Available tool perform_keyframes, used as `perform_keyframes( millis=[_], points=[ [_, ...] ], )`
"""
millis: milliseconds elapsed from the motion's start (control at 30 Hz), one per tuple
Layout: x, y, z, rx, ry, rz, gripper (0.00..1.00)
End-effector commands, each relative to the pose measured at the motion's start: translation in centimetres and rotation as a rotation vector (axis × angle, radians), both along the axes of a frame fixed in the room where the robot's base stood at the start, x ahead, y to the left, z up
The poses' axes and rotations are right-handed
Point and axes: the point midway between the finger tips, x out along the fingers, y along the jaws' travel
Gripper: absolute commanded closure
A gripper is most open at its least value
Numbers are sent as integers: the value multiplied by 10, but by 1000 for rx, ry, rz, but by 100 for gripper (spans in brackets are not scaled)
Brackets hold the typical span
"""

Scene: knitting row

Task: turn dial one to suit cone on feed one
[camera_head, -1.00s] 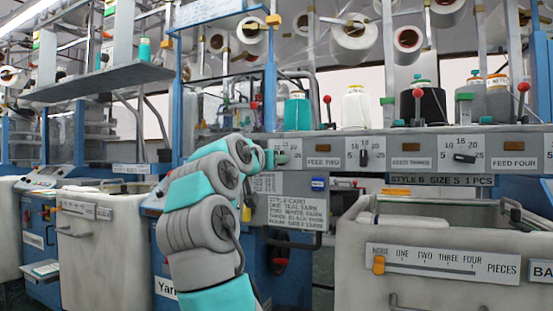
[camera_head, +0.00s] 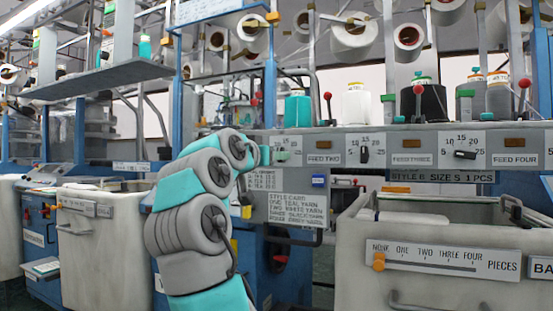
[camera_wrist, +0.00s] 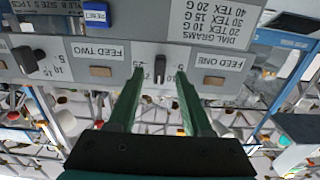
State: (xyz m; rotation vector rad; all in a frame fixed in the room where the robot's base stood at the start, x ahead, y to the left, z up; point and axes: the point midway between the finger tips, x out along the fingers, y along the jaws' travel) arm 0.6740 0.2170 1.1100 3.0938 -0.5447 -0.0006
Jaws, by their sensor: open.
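Dial one (camera_wrist: 160,68) is a dark upright knob on the grey rail, between the FEED ONE label (camera_wrist: 210,81) and the FEED TWO label (camera_wrist: 100,52) in the upside-down wrist view. My gripper (camera_wrist: 160,72) is open, with one green finger on each side of the knob. I cannot tell whether the fingers touch it. The finger tips hide part of the dial's scale, and I cannot read its setting. In the head view, a teal cone (camera_head: 298,111) stands above this part of the rail. Its tex label is too small to read.
A card (camera_wrist: 210,22) lists dial grams: 20 tex 10 g, 30 tex 15 g, 40 tex 20 g. A style card (camera_head: 297,208) hangs below the rail. Dial two (camera_head: 364,154) and a blue reset button (camera_wrist: 95,14) are nearby. A large bin (camera_head: 440,285) stands at right.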

Motion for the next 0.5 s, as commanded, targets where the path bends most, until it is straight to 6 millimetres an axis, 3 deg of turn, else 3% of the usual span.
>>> perform_keyframes(
  millis=[300, 500],
  points=[
    [-45, 17, -1, 0, -1, 1, 50],
    [-52, 19, -1, 0, 0, 0, 50]
  ],
)
